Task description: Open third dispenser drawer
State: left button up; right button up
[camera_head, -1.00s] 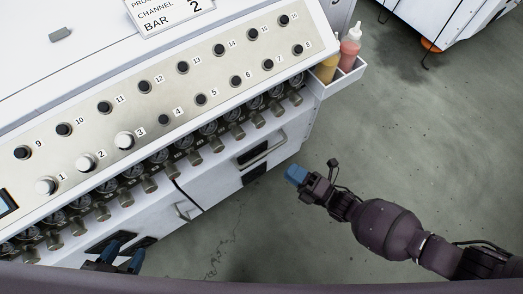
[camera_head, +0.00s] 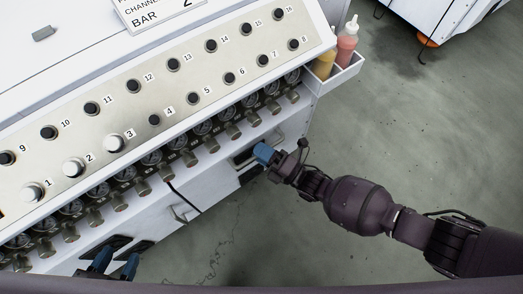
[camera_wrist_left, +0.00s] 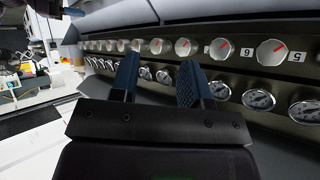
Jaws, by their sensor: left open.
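The dispenser cabinet (camera_head: 205,190) is white, with metal handles on its front below a row of gauges. One handle (camera_head: 184,213) is near the middle and another (camera_head: 276,142) is further right. I cannot tell which drawer is the third; none looks clearly pulled out. My left gripper (camera_head: 116,264) is at the bottom left, by a dark panel on the cabinet front. In the left wrist view its two blue fingers (camera_wrist_left: 157,82) are apart with nothing between them. My right gripper (camera_head: 264,153) overlaps the cabinet front near the right handle; its finger gap is hidden and contact is unclear.
A sloped panel (camera_head: 135,110) with numbered knobs stands above the gauges (camera_head: 152,158). A side tray (camera_head: 345,76) holds a yellow and a red bottle (camera_head: 346,45). A black cable hangs down the cabinet front. Grey floor (camera_head: 430,130) is open at right.

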grip_shut()
